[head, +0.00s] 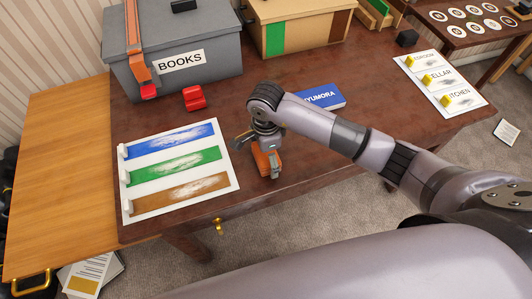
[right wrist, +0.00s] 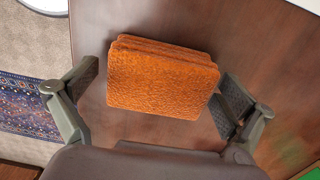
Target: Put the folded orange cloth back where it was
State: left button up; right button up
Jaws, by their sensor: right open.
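The folded orange cloth (right wrist: 162,80) is a thick, layered pad between the two fingers of my right gripper (right wrist: 158,88) in the right wrist view. The fingers are spread, with a small gap to the cloth on the left and the right finger close to its edge. In the head view the right gripper (head: 260,158) points down near the front edge of the brown table (head: 300,186). The orange cloth (head: 266,163) is partly hidden by the gripper there and appears to rest on the tabletop. My left gripper is not in view.
Left of the gripper lies a white board with blue, green and brown stripes (head: 232,187). Behind are a red object (head: 194,98), the grey BOOKS box (head: 200,82) and a blue box (head: 320,97). A white card with yellow blocks (head: 470,103) lies right.

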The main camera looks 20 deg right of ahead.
jog(key=shift+r, duration=0.1)
jog(key=shift+r+p, duration=0.2)
jog(key=shift+p, duration=0.1)
notch_tip(320, 180, up, 10)
jog(key=shift+r+b, duration=0.25)
jog(key=shift+b, duration=0.75)
jog(key=shift+r, duration=0.65)
jog(key=shift+a, duration=0.1)
